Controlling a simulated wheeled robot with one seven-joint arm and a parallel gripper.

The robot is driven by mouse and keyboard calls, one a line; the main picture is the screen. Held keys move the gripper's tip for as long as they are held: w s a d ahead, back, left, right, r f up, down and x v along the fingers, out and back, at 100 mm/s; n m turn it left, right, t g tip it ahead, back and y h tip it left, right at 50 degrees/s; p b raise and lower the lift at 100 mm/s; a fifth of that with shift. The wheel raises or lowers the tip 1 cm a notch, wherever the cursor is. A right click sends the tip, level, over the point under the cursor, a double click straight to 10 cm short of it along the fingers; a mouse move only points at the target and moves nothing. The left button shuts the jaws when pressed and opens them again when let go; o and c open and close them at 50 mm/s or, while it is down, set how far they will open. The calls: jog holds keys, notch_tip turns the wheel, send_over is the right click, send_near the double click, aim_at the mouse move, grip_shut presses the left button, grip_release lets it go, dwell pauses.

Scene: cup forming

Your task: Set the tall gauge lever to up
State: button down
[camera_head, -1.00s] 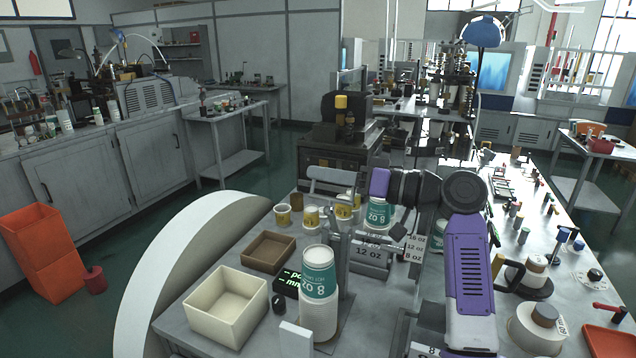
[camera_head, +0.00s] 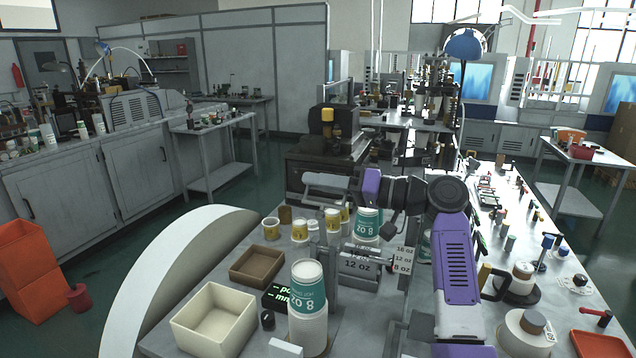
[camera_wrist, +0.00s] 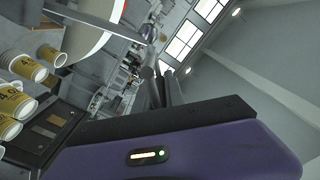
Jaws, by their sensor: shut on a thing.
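My gripper (camera_head: 326,184) is at the end of my arm, above the near bench and in front of the dark machine. It points left in the head view. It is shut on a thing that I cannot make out. In the wrist view the grey fingers (camera_wrist: 165,84) stick out beyond the purple wrist, close together. I cannot pick out the tall gauge lever with certainty in either view. A small black gauge display (camera_head: 281,298) with green marks stands on the bench below, partly hidden by a stack of cups.
The green-and-white 8 oz cup stack (camera_head: 308,300) stands at the bench front. Beside it are a cream box (camera_head: 190,330) and a brown tray (camera_head: 257,281).

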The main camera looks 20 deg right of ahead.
jog(key=c, duration=1.4)
grip_release()
jog(key=b+v, duration=0.2)
jog(key=v, duration=0.5)
jog(key=shift+d, duration=0.1)
jog(key=shift+s+d, duration=0.25)
jog(key=shift+s, duration=0.05)
jog(key=shift+c, duration=0.5)
